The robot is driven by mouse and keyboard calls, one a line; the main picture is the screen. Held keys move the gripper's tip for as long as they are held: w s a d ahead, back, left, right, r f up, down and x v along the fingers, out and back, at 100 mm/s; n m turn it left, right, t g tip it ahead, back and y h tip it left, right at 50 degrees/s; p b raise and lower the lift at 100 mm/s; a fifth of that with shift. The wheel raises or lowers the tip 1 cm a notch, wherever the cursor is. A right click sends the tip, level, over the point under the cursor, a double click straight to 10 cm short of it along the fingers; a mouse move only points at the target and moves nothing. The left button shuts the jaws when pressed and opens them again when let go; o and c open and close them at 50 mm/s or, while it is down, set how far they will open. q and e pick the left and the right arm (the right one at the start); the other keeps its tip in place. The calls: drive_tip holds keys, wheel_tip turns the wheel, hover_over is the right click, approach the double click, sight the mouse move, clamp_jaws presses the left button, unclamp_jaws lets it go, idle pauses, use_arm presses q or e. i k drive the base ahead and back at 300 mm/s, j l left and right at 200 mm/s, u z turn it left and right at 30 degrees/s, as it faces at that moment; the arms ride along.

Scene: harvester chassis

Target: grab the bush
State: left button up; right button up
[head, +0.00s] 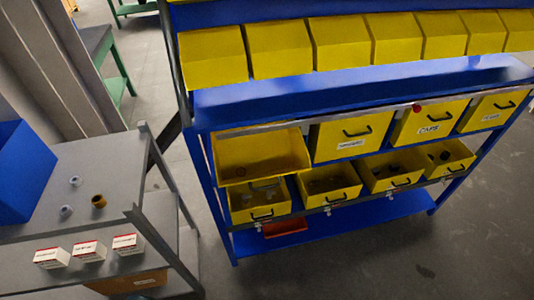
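A small brown-orange cylindrical part with a dark opening, which looks like a bush (99,201), stands on the grey table (115,165) at the left. Two smaller pale grey parts stand close to it, one behind (75,181) and one to its left (66,210). Neither of my grippers shows in the head view, and nothing touches the bush.
A blue bin (22,172) stands at the table's left. A blue rack (270,103) with yellow bins (335,185) fills the right; some lower bins hold dark parts. A red tray (286,228) sits low on it.

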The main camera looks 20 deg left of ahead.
sight(98, 201)
drive_tip(key=u, duration=2.25)
drive_tip(key=i+l+z, duration=0.2)
drive_tip(key=l+z, duration=0.15)
drive_tip(key=i+l+z, duration=0.3)
drive_tip(key=l, duration=0.2)
